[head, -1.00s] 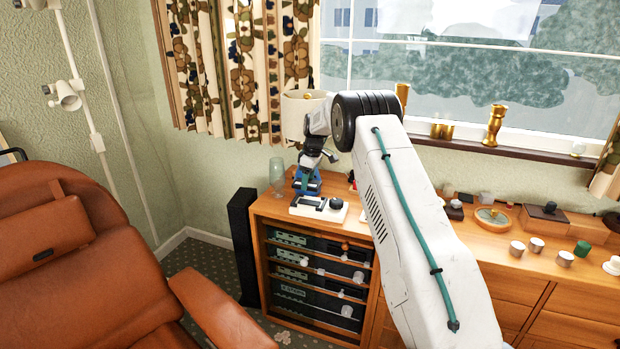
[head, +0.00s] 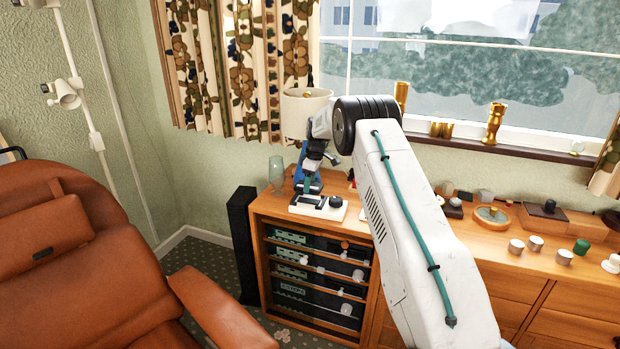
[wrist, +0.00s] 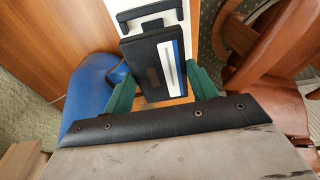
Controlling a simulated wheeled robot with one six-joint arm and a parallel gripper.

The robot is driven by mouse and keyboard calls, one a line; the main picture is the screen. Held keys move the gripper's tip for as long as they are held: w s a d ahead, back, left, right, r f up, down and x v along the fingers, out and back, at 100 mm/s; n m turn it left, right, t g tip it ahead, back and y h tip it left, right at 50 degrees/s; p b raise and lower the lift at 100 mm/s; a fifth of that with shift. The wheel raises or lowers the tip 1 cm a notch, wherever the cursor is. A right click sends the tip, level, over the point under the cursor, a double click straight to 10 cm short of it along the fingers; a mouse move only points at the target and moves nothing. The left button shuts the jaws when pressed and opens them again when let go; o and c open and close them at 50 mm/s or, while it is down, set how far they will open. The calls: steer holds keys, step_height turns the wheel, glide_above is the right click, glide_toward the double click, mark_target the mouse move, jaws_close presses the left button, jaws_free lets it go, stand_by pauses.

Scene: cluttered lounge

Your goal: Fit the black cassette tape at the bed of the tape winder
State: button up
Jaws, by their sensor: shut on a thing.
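The tape winder (head: 331,212) is a white box with a dark bed and a black knob, standing on the left end of the wooden cabinet. In the wrist view its white body and dark bed (wrist: 143,13) show at the top edge. My gripper (wrist: 162,88) has green fingers shut on the black cassette tape (wrist: 142,58), which has a white and blue label strip. The tape's far end overlaps the near edge of the bed in that view; I cannot tell whether they touch. In the head view my gripper (head: 310,183) is above the winder, and the tape is not clearly visible.
A lamp with a blue base (wrist: 92,85) and cream shade (head: 303,108) stands close behind the winder. A clear glass (head: 276,174) is to its left. Below are shelves of black hi-fi units (head: 315,285). A brown leather armchair (head: 75,270) is at left.

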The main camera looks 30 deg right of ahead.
mark_target(313, 186)
steer(key=shift+f, duration=1.6)
steer(key=shift+f, duration=0.8)
steer(key=o, duration=1.1)
steer(key=shift+c, duration=0.2)
steer(key=r, duration=0.5)
steer(key=s+r, duration=0.1)
steer(key=r, duration=0.1)
steer(key=shift+d+r, duration=0.3)
steer(key=shift+d, duration=0.1)
